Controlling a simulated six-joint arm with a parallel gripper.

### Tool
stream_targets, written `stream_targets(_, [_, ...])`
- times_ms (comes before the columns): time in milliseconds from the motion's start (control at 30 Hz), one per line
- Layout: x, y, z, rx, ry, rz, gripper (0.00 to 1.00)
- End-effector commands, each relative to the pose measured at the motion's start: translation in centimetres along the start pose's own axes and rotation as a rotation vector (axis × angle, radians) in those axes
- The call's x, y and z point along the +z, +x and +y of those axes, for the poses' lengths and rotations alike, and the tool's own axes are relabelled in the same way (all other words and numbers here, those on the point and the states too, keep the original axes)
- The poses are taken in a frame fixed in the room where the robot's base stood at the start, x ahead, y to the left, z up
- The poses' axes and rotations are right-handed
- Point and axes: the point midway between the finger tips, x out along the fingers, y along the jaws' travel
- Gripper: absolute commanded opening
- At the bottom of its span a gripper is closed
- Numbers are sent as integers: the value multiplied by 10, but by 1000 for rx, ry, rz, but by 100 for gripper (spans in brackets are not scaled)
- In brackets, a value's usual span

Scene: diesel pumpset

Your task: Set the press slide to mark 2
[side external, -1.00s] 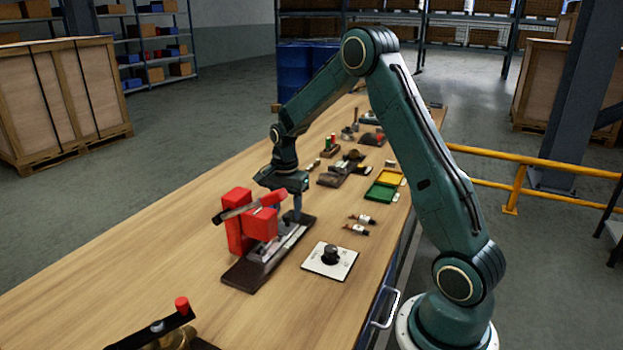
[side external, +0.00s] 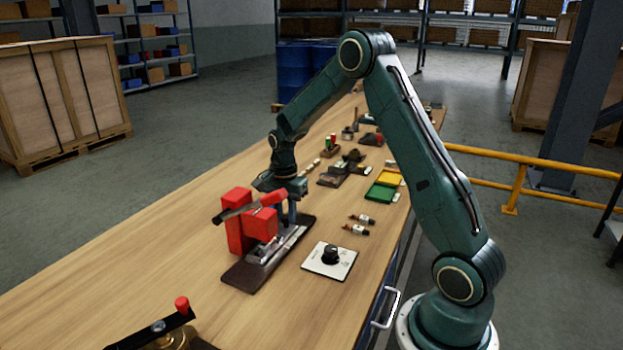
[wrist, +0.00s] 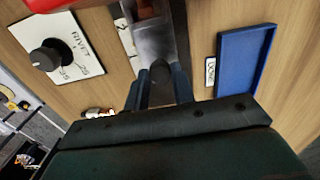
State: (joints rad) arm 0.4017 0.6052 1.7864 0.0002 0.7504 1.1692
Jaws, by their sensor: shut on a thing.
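The press has a red body (side external: 240,232) on a dark base plate (side external: 242,276), with a grey metal slide track (side external: 285,243). The track also shows in the wrist view (wrist: 155,42). My gripper (side external: 290,215) is low at the far end of the press, behind the red body, and partly hidden by it. In the wrist view, my gripper (wrist: 159,88) has its two fingers on either side of a dark slide knob (wrist: 160,72) and is shut on it. I cannot make out the slide's marks or which one it stands at.
A white plate with a black dial knob (side external: 330,254) lies right of the press; the wrist view reads RIVET on the plate (wrist: 80,38). A blue tray (wrist: 243,58) sits beside the press.

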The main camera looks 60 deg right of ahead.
Motion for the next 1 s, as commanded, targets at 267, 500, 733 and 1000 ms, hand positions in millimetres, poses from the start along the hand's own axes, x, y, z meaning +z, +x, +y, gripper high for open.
stream_targets(267, [27,-1,0,-1,-2,0,0])
stream_targets(500, [29,-1,0,0,-6,-4,0])
stream_targets(733, [28,0,0,0,-4,-3,47])
stream_targets(1000, [27,-2,0,-1,-2,-1,47])
